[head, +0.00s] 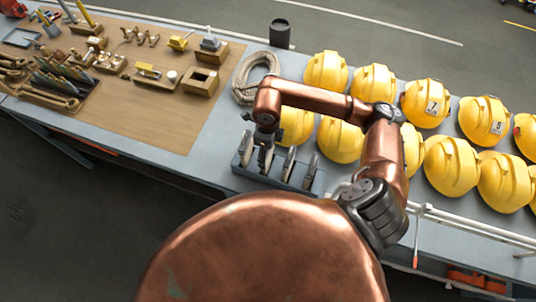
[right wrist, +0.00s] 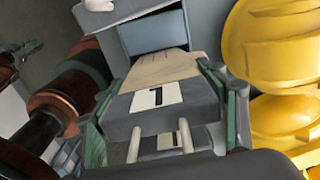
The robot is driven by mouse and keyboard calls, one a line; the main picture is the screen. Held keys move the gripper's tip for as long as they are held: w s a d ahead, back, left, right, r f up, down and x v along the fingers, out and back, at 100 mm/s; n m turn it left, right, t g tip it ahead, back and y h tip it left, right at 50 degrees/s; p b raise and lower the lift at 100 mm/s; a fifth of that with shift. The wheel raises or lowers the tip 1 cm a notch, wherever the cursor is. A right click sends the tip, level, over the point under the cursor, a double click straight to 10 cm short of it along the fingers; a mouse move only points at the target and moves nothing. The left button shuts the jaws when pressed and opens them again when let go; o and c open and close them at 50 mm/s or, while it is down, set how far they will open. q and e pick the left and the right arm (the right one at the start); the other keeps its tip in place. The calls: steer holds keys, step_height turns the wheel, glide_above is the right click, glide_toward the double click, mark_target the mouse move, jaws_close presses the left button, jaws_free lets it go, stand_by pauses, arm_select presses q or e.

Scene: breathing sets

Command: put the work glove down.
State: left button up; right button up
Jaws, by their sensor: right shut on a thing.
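In the right wrist view the work glove (right wrist: 155,98) has a grey cuff with a white label reading 1 and a beige part beyond it. My right gripper (right wrist: 165,105) is shut on it, with green-edged fingers on both sides of the cuff. The beige end points at a blue-grey rack opening; whether it is inside or only above it I cannot tell. In the head view my right gripper (head: 266,138) is over the left part of the grey rack (head: 300,186), and the glove is mostly hidden below it. My left gripper is not in view.
Several slim upright things (head: 289,160) stand in the rack beside my gripper. Yellow helmets (head: 340,140) stand in rows close on the right. A rope coil (head: 243,78) and a dark cup (head: 279,34) are behind. Small wooden items occupy the brown mat (head: 150,118) on the left.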

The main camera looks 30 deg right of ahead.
mark_target(268, 156)
step_height(268, 156, down, 3)
steer(key=shift+r+p, duration=0.1)
steer(key=shift+p, duration=0.25)
steer(key=shift+f, duration=0.25)
steer(key=o, duration=1.2)
steer(key=shift+c, duration=0.2)
steer(key=shift+r, duration=0.1)
